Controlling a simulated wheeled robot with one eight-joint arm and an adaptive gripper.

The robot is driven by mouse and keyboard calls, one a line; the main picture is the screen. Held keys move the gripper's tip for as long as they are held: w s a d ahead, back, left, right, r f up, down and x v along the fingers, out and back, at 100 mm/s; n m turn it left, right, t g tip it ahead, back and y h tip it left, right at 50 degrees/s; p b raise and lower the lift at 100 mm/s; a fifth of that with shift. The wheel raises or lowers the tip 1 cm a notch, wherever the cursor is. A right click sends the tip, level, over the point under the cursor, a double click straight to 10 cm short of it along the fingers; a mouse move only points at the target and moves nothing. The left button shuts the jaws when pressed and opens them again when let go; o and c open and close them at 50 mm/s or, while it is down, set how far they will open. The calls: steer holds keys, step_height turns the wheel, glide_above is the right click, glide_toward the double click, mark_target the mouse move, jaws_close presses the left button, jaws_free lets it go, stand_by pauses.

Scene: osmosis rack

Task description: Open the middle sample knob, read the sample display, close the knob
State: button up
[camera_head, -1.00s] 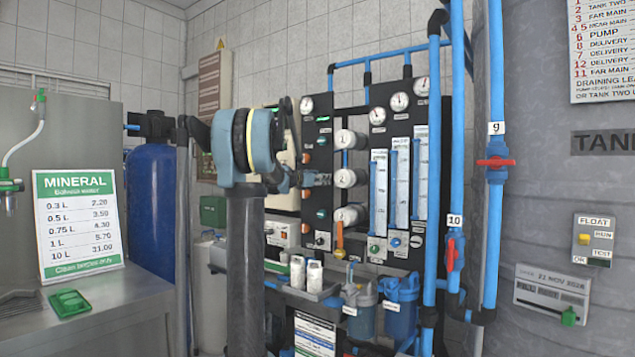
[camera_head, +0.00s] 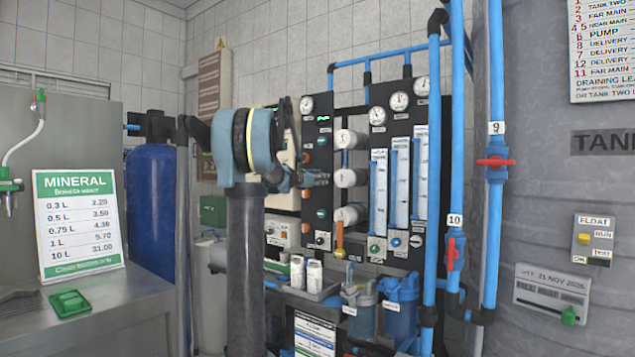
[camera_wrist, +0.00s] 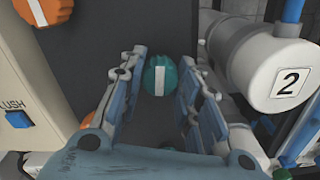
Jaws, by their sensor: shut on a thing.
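The teal round knob (camera_wrist: 159,76) with a white bar is on the dark panel in the wrist view. Its bar stands nearly upright in that picture. My gripper (camera_wrist: 161,66) has one finger on each side of the knob and is shut on it. In the head view my gripper (camera_head: 312,179) reaches the left part of the black panel (camera_head: 378,150), level with the middle white cylinder (camera_head: 349,178), and hides this knob. Another teal knob (camera_head: 322,213) shows below it. I cannot make out a sample display reading.
In the wrist view, orange knobs (camera_wrist: 53,11) sit to the left, a white cylinder marked 2 (camera_wrist: 275,75) stands out close right, and a box with a blue button (camera_wrist: 17,119) is left. Blue pipes (camera_head: 457,150) run in front of the panel's right side.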

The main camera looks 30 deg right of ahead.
steer(key=shift+s+f+m, duration=0.1)
steer(key=shift+m, duration=4)
steer(key=shift+s+f+m, duration=0.1)
steer(key=shift+m, duration=4)
steer(key=o, duration=1.1)
steer(key=shift+w, duration=0.1)
steer(key=shift+c, duration=0.2)
steer(key=shift+a, duration=0.15)
steer(key=v, duration=1.1)
steer(key=shift+a, duration=0.35)
steer(key=shift+f, duration=0.1)
